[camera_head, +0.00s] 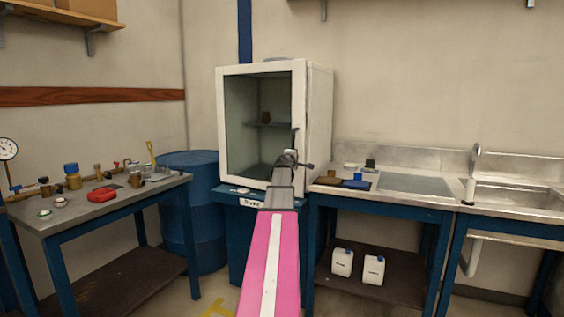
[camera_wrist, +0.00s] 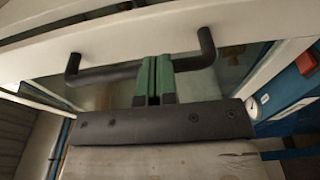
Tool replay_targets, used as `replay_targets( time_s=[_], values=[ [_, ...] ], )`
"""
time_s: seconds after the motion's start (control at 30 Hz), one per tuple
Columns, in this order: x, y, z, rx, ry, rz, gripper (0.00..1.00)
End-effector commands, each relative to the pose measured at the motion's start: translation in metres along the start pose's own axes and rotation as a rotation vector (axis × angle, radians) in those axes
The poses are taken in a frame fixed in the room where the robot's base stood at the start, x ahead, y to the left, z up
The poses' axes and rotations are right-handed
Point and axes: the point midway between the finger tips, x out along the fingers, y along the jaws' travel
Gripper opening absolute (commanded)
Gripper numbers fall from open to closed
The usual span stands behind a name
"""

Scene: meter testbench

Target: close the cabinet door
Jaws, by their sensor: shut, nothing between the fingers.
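The white cabinet (camera_head: 320,125) stands at the back centre in the head view. Its door, a white frame (camera_head: 260,69) around a glass pane, appears flush or nearly flush with the front; I cannot tell whether a small gap is left. The black door handle (camera_head: 295,142) is on the door's right side. In the wrist view the handle (camera_wrist: 105,76) spans the picture below the white door frame (camera_wrist: 150,38). My gripper (camera_wrist: 157,62) has its green fingers together and empty, at the handle bar; contact is unclear. In the head view my gripper (camera_head: 287,160) partly hides the door's lower right.
A workbench (camera_head: 120,206) with valves and a gauge stands left, with a blue drum (camera_head: 200,200) behind it. A metal counter (camera_head: 400,184) and sink (camera_head: 515,200) are on the right. Two white jugs (camera_head: 342,262) sit on the lower shelf.

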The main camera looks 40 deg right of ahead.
Motion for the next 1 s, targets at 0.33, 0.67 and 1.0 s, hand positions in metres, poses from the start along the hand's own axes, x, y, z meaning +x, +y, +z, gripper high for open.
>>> replay_targets(
  time_s=[0.33,0.67,1.0],
  values=[
    [0.067,0.001,0.018,0.001,0.001,0.0,0.0],
    [0.085,0.003,0.022,-0.001,-0.003,0.001,0.0],
    [0.088,0.005,0.025,-0.003,-0.007,0.002,0.0]
  ],
)
